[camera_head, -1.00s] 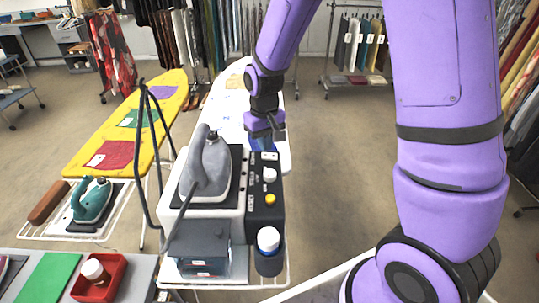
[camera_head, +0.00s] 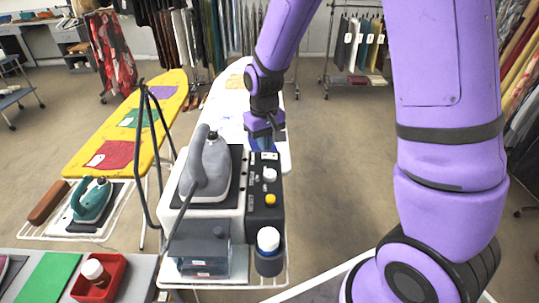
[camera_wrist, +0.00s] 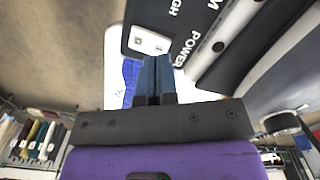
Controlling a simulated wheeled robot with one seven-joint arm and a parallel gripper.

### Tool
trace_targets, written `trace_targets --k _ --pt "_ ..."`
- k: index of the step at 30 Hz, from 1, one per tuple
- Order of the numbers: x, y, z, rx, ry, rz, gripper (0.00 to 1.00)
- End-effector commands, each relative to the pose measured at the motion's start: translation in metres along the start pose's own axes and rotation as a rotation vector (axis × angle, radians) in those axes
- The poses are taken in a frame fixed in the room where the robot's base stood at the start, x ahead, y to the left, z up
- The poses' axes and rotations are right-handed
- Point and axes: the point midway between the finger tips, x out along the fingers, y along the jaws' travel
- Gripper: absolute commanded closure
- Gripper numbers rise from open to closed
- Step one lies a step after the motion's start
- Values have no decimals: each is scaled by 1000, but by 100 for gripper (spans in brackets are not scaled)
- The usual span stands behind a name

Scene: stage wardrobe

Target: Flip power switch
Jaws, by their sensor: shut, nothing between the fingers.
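The power switch (camera_wrist: 149,41) is a small white rocker plate on the dark control panel (camera_wrist: 185,20) of the ironing station, beside the printed word POWER in the wrist view. In the head view the panel (camera_head: 255,215) runs along the right side of the station, and the switch end is at its far end near my gripper (camera_head: 264,141). In the wrist view my gripper (camera_wrist: 155,62) has its two blue fingers together and empty. The fingertips appear just below the switch plate; I cannot tell whether they touch it.
A grey steam iron (camera_head: 208,167) stands on the station, left of the panel. A white knob (camera_head: 269,175), a yellow button (camera_head: 270,199) and a white-capped bottle (camera_head: 268,241) are nearer. A white ironing board (camera_head: 229,100) lies behind; open floor is to the right.

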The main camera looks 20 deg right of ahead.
Motion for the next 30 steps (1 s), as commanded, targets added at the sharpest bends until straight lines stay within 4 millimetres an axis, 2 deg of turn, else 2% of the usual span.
trace_targets --k 30 --pt "6 0 0 0 -1 0 100"
